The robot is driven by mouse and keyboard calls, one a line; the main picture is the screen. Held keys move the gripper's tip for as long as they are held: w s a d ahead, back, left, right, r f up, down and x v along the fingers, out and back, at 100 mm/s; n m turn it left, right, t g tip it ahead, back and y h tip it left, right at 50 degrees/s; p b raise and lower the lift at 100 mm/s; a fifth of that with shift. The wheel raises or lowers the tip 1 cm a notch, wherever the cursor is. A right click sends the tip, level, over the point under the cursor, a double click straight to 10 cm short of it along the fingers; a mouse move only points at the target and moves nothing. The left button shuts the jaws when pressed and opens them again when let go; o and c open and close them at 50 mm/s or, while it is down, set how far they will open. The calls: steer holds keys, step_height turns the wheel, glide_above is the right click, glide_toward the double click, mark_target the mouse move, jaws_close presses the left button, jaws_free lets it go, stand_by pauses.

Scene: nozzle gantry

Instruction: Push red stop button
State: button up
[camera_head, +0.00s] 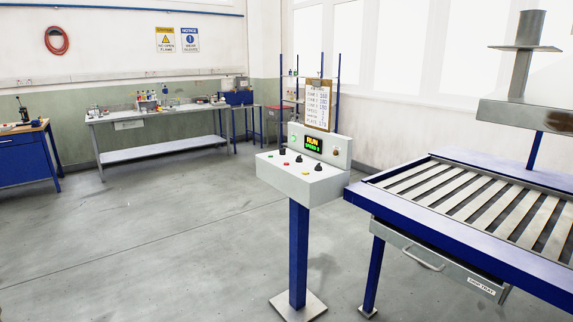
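A grey control box (300,180) stands on a blue post with a square foot plate, near the middle of the view. The upright back panel carries a display (316,145) reading RUN in yellow, with a green line below that appears to say SPEED 3. My gripper is not in view, and nothing covers the red button.
A blue-framed slatted table (415,205) with a drip tray (440,262) stands close at the right of the box. A clipboard (318,103) rises behind the box. Workbenches (160,112) line the far wall. The floor left of the post is clear.

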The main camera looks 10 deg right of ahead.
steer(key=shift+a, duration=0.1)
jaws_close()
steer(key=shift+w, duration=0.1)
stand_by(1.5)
